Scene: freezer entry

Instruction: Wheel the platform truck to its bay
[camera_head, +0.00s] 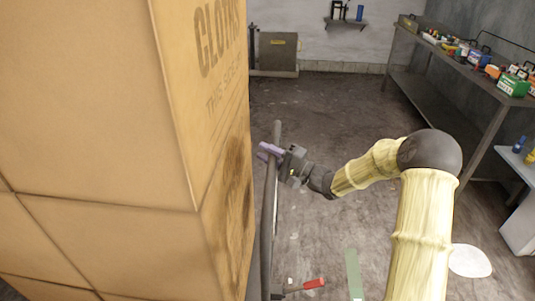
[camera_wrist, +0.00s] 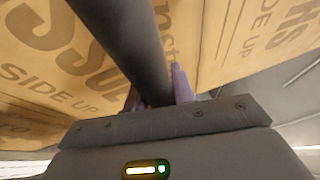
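The platform truck's dark upright handle bar (camera_head: 267,215) stands in the middle of the head view, right beside a tall stack of cardboard boxes (camera_head: 90,120). The truck's deck is not visible. My gripper (camera_head: 269,151) reaches the bar from the right, near its upper part. In the wrist view, the purple fingers of my gripper (camera_wrist: 158,92) lie on both sides of the dark bar (camera_wrist: 125,40) and appear to touch it. Printed boxes (camera_wrist: 50,50) fill the space behind the bar. No bay can be clearly made out.
A long workbench (camera_head: 487,88) with small goods runs along the right wall. A grey-brown cabinet (camera_head: 277,53) stands at the back wall. A red-handled tool (camera_head: 314,284) and a green strip (camera_head: 354,272) show low in the picture. The floor (camera_head: 330,110) ahead is open.

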